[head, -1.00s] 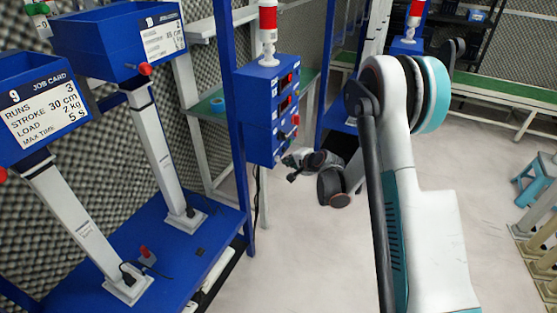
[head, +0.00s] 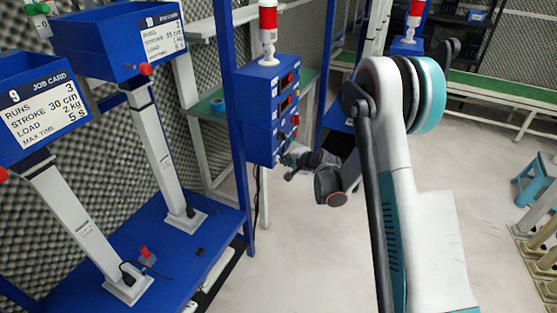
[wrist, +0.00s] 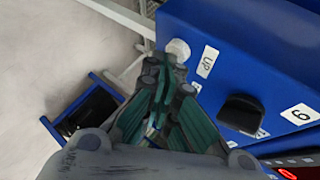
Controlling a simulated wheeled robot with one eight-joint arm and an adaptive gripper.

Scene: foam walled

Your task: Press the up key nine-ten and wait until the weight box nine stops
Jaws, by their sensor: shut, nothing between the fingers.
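Weight box nine (head: 40,112) is the blue box with a job card at the left, on a white column. My gripper (wrist: 163,68) is shut and empty. The key is on the blue control box (head: 262,112), which has a red-topped lamp. In the head view my gripper (head: 288,161) is by the lower right of that box.
A second weight box (head: 125,42) stands behind on its own column. Both columns stand on a blue base (head: 160,255). A black knob (wrist: 240,113) is beside the key. A blue post (head: 237,130) stands left of the control box.

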